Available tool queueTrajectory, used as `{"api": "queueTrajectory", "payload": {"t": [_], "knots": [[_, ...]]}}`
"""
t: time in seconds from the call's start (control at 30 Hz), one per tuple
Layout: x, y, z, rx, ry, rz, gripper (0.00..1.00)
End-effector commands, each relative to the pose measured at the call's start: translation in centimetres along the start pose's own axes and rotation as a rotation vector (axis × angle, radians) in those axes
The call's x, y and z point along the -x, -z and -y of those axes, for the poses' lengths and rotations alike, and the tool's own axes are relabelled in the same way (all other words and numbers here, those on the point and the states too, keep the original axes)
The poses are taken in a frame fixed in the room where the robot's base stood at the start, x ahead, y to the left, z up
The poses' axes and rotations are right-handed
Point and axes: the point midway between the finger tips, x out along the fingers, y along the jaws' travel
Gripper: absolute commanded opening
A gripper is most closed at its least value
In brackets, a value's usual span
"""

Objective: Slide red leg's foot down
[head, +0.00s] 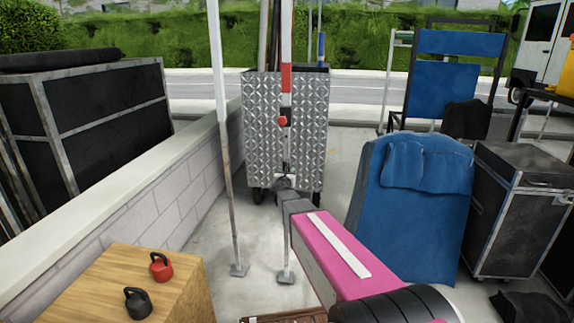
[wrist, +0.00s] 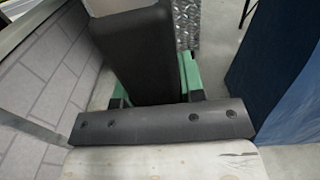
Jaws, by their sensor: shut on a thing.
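The red leg (head: 286,80) stands upright in the head view, with a red band on its upper part and a red knob (head: 283,121) below it. Its thin lower part runs down behind my gripper (head: 286,182) to a flat foot (head: 286,276) on the concrete floor. My gripper is shut on the leg's lower part, below the knob and well above the foot. The exact contact is small in the head view. In the wrist view, green finger parts (wrist: 190,76) show beside a dark block that hides the grasp.
A white-topped leg (head: 222,110) stands close at left. A diamond-plate cart (head: 257,130) is behind the red leg. A low block wall (head: 160,190) and a wooden box (head: 75,290) with two kettlebells are left. A blue-covered item (head: 415,205) and black case (head: 520,210) are right.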

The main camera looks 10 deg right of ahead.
Motion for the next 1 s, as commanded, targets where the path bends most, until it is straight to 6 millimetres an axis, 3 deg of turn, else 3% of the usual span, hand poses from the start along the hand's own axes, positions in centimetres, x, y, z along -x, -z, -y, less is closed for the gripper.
{"api": "queueTrajectory", "payload": {"t": [0.2, 0.57, 0.6, 0.63, 1.0], "knots": [[0.0, 2.4, 0.0, 0.001, -0.001, 0.0, 0.0], [0.1, 2.9, 0.0, -0.001, -0.003, -0.006, 0.0], [0.1, 2.9, 0.0, -0.001, -0.003, -0.007, 0.49], [0.1, 2.9, 0.0, -0.001, -0.003, -0.006, 0.59], [0.2, 2.6, 0.0, 0.0, -0.002, -0.001, 0.62]]}}
